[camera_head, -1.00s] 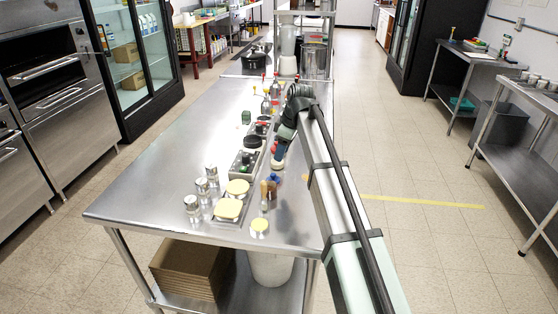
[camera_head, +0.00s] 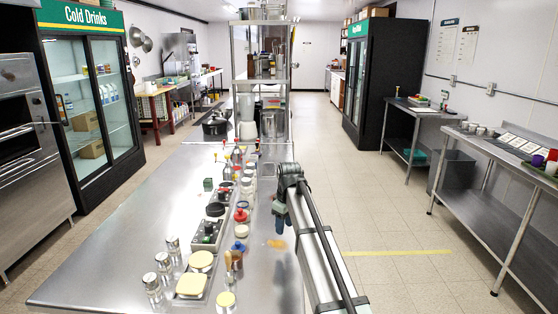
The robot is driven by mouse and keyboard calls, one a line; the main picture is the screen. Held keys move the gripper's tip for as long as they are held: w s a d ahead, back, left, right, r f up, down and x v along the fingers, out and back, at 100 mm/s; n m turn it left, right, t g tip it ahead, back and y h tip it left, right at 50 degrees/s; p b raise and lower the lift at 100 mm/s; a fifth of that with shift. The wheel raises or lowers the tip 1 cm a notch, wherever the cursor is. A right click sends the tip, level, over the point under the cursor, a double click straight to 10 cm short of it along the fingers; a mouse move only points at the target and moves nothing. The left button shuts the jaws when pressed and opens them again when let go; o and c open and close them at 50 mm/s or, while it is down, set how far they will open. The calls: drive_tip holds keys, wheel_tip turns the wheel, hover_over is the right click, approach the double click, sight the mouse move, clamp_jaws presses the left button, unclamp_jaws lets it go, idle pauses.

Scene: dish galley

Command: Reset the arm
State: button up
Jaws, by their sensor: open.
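My arm reaches in from the lower right along the right edge of the steel table (camera_head: 120,250). My gripper (camera_head: 280,226) hangs at the arm's far end, pointing down over the table's right side. It is small and dark here, and I see nothing held in it. An orange-brown patch (camera_head: 276,244) shows on the table just below it. The row of small items stands to its left, apart from it.
Left of my gripper are a red-topped jar (camera_head: 240,215), a blue-topped jar (camera_head: 238,247), black trays (camera_head: 207,232), yellow-lidded containers (camera_head: 192,285) and glass shakers (camera_head: 152,286). A steel shelf (camera_head: 262,85) stands at the far end. The table's left side is clear.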

drive_tip(key=d+f+m+h, duration=0.2)
drive_tip(key=d+f+m, duration=0.45)
drive_tip(key=d, duration=0.65)
drive_tip(key=s+d+f+g, duration=0.1)
drive_tip(key=s+f+g, duration=0.1)
drive_tip(key=s+f, duration=0.8)
drive_tip(key=s+d+f+g, duration=0.1)
drive_tip(key=s+f, duration=0.4)
drive_tip(key=f, duration=1.1)
drive_tip(key=s+f+m+g, duration=0.1)
drive_tip(key=s+f, duration=0.5)
drive_tip(key=s, duration=0.8)
drive_tip(key=s+d+f+m+g, duration=0.1)
drive_tip(key=s+f, duration=0.6)
drive_tip(key=s, duration=0.8)
drive_tip(key=s+d+f+m+g+y, duration=0.1)
drive_tip(key=s+f, duration=0.6)
drive_tip(key=s, duration=0.7)
drive_tip(key=shift+s+f+m+g, duration=0.25)
drive_tip(key=shift+m+g, duration=0.4)
drive_tip(key=shift+g, duration=0.35)
